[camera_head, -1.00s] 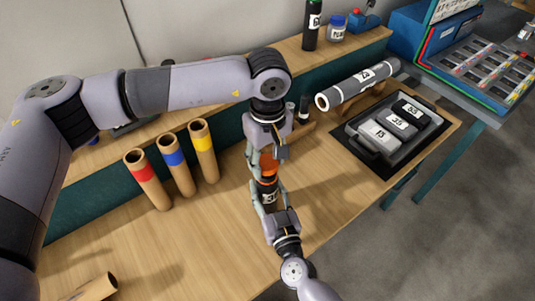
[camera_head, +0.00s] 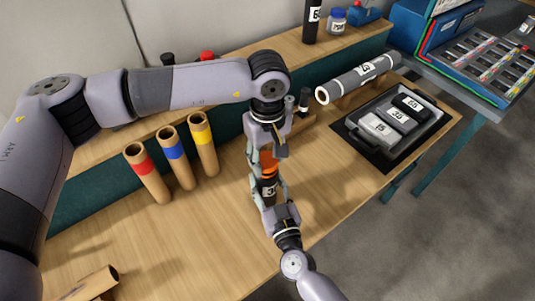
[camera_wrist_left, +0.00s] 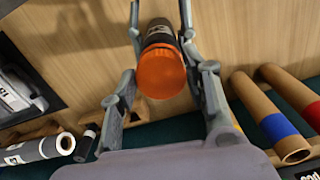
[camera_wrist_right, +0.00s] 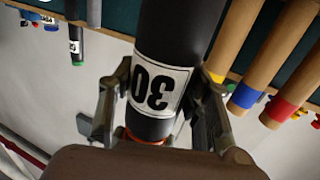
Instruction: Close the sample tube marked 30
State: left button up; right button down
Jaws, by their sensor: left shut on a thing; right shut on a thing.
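The sample tube marked 30 is a black upright roll. Its white label reads 30, upside down, in the right wrist view (camera_wrist_right: 160,88), and shows partly in the head view (camera_head: 268,190). My right gripper (camera_head: 269,186) is shut on its body from the front. The orange cap (camera_wrist_left: 161,72) is at the tube's top end in the left wrist view, in line with it. My left gripper (camera_head: 266,158) comes down from above and is shut on the cap. The fingers hide the joint, so I cannot tell whether the cap sits fully down.
Three cardboard tubes with red (camera_head: 143,165), blue (camera_head: 172,152) and yellow (camera_head: 199,132) bands stand to the left. A grey roll (camera_head: 357,77) lies on a rest at the right, behind a black tray (camera_head: 359,140) of labelled boxes.

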pick_arm(q)
jog(key=shift+f, duration=0.55)
dwell(0.4)
jog(key=m, duration=0.6)
jog(key=shift+a+m, duration=0.1)
jog(key=shift+m, duration=0.3)
jog(key=m, duration=0.5)
jog(key=shift+a+m, duration=0.15)
jog(key=shift+m, duration=0.15)
jog(key=m, duration=0.4)
jog(key=shift+w+m, duration=0.15)
jog(key=shift+m, duration=0.25)
jog(key=o, duration=0.8)
